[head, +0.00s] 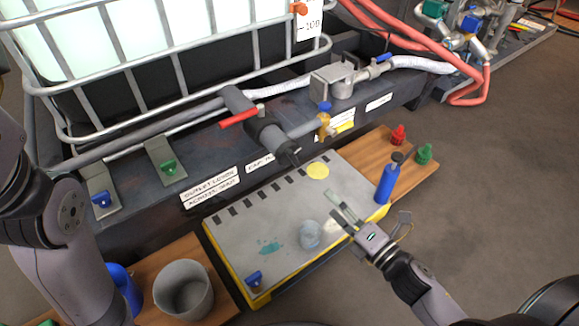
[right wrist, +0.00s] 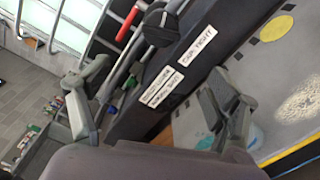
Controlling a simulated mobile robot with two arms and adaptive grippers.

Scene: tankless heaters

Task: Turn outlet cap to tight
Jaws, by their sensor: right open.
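The outlet cap (head: 290,156) is the dark round end of the grey outlet pipe, below the red-lever valve (head: 262,122). In the right wrist view the dark cap (right wrist: 162,27) shows at the top, beyond my fingers. A label reading "CAP TIGHT" (right wrist: 197,46) is on the dark ledge near it. My right gripper (head: 335,208) is open and empty over the grey mat, to the lower right of the cap and apart from it. Its two spread fingers (right wrist: 150,105) frame the right wrist view. My left arm shows at the left edge, but its gripper is out of view.
The grey mat (head: 230,245) has a yellow disc (head: 318,171) and stains. A blue bottle (head: 386,180) stands near its right edge. A grey bucket (head: 183,290) stands lower left. The tank's metal cage (head: 150,68) rises behind the dark ledge.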

